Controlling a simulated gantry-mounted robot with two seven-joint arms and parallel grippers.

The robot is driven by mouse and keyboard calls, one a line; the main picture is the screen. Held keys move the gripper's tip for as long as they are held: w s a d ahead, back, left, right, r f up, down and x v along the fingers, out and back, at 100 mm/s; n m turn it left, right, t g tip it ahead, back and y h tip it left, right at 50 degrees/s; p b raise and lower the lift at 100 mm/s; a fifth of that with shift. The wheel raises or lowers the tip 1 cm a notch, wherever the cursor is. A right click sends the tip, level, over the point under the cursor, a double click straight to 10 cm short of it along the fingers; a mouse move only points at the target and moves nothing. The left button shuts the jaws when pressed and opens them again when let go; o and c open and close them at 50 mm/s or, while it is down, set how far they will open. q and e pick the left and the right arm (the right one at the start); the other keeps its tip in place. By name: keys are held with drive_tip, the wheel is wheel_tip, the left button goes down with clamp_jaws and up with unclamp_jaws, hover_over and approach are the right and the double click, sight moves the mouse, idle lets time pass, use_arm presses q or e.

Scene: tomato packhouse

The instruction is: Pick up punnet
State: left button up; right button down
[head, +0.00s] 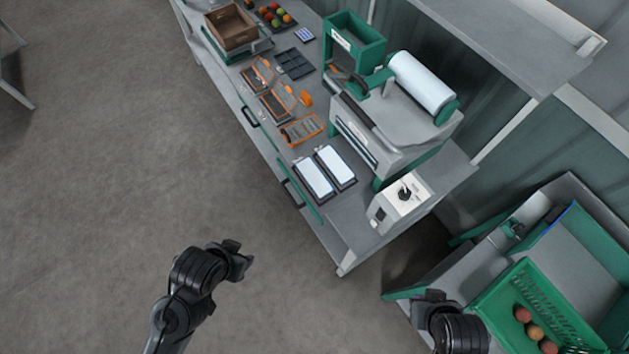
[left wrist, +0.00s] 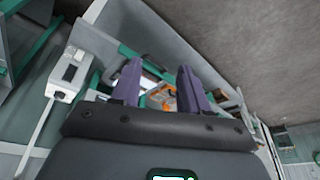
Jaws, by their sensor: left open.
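Several orange-edged, see-through trays that look like punnets lie on the long grey bench (head: 349,223): one farther back (head: 258,75), one in the middle (head: 283,101) and a flat one nearer (head: 302,129). I cannot tell for sure which is the task's punnet. My left gripper (head: 240,260) is over the floor, in front of the bench and well apart from the trays. In the left wrist view its two purple fingers (left wrist: 158,82) are spread and empty, with orange-edged items (left wrist: 163,98) far beyond them. My right gripper (head: 430,297) is near the green crate; its fingers are unclear.
Two pale panels (head: 314,178) lie near the bench's front edge. A film-roll machine (head: 423,83), a control box (head: 400,200), a green bin (head: 353,42), a wooden crate (head: 231,27) and a dark compartment tray (head: 294,63) stand around. A green crate (head: 487,306) holds tomatoes.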

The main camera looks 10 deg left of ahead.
use_arm(q)
drive_tip(key=o, duration=1.1)
drive_tip(key=shift+c, duration=0.2)
